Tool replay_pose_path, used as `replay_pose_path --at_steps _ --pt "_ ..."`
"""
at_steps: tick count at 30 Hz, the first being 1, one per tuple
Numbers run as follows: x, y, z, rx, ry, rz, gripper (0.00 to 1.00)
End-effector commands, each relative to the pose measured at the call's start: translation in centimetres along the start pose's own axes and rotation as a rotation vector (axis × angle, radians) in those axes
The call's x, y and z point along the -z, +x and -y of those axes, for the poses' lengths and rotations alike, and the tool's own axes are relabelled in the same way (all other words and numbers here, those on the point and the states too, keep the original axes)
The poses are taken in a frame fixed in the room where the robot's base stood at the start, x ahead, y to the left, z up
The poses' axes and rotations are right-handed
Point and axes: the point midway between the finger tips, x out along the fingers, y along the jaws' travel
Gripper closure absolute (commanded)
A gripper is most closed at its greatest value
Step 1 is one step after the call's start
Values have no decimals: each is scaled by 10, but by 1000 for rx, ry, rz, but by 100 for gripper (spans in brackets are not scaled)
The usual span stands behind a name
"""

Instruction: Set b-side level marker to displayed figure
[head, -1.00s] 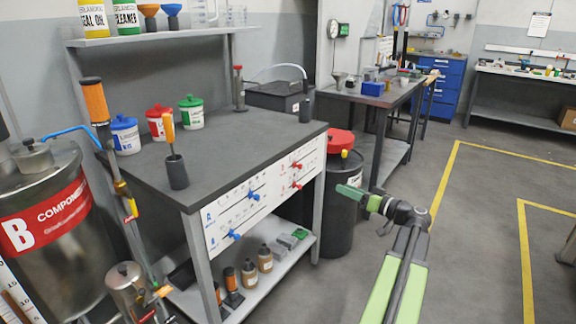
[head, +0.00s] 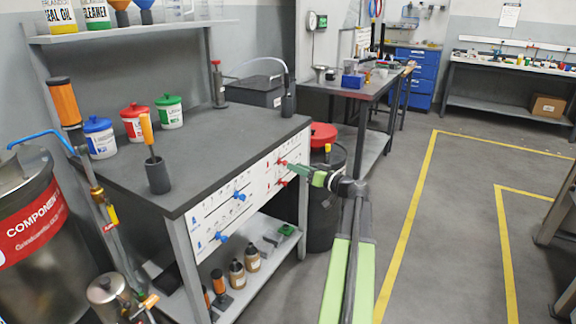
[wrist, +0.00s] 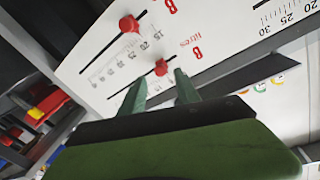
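The white marker panel (head: 240,198) is on the front of the grey bench. It has two blue sliding markers (head: 239,196) at left and two red ones at right. In the wrist view, one red marker (wrist: 161,67) sits in a slot just beyond my fingertips, roughly between them. The other red marker (wrist: 128,23) is in a parallel slot farther up, beside numbers near 15. Red "B" and "litres" print stands beside the slots. My gripper (wrist: 162,88) is open and empty, apart from both markers. In the head view my gripper (head: 303,172) is close to the panel's right end.
Tubs, including a blue-lidded one (head: 99,137), and an orange-handled tool in a dark cup (head: 157,175) stand on the bench. A "Component" tank (head: 30,225) is at left. A red-lidded drum (head: 323,200) is behind my arm.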

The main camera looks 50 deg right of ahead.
Motion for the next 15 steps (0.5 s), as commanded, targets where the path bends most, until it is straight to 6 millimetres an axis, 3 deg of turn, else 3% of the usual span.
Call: replay_pose_path --at_steps 1,6,15 --pt "0 12 0 3 0 1 61" --pt "0 37 0 3 0 1 61" --pt "0 45 1 1 0 0 61"
